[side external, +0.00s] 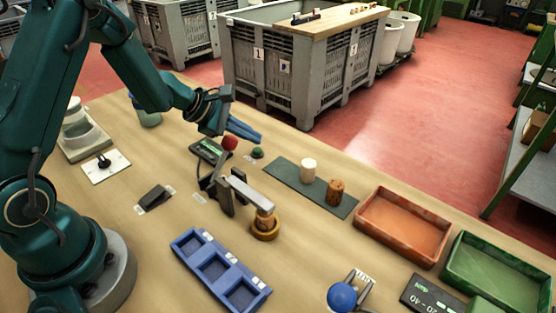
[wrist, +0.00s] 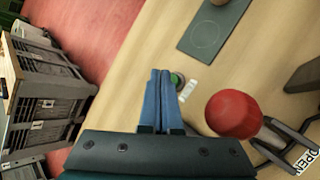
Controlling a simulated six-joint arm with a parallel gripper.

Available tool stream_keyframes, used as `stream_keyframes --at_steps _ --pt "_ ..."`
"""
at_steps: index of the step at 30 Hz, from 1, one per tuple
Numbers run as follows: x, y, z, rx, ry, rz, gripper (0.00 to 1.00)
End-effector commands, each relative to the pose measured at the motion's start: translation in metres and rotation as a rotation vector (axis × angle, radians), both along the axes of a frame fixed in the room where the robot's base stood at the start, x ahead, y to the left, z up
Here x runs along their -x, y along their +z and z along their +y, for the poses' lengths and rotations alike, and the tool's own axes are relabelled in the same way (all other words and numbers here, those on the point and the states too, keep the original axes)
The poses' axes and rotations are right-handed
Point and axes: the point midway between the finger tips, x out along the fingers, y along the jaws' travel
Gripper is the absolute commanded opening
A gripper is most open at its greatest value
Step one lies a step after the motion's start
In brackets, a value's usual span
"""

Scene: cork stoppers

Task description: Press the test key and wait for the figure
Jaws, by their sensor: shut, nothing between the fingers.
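A green round button (side external: 257,153), likely the test key, sits on the table beside a small white label. In the wrist view the green button (wrist: 177,79) shows just right of my fingertips. My gripper (side external: 258,138) has its blue fingers shut and empty, apparently above the table near the button. In the wrist view my gripper (wrist: 160,73) has both fingers side by side. A dark display (side external: 209,150) with green markings lies left of the button; its figure is too small to read.
A red-knobbed lever (side external: 230,143) stands close to the button, and its red knob (wrist: 233,113) is right of my fingers. A cork (side external: 265,218) sits in a ring below the lever. A dark mat (side external: 310,190) carries two stoppers. Orange (side external: 402,228) and green trays stand right.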

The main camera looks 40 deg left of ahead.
Motion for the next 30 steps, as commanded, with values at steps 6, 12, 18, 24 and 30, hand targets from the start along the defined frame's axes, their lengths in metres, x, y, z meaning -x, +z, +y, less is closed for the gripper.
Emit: stream_keyframes --at_steps 6,12,18,24,30 --pt "0.000 -0.004 0.000 0.000 -0.001 0.002 0.00" --pt "0.000 -0.010 0.000 -0.001 -0.001 0.003 0.00" --pt "0.000 -0.011 0.000 -0.004 -0.001 0.005 0.00" --pt "0.000 -0.011 0.000 -0.006 -0.002 0.004 0.00" --pt "-0.001 -0.013 0.000 -0.006 -0.003 0.003 0.00"
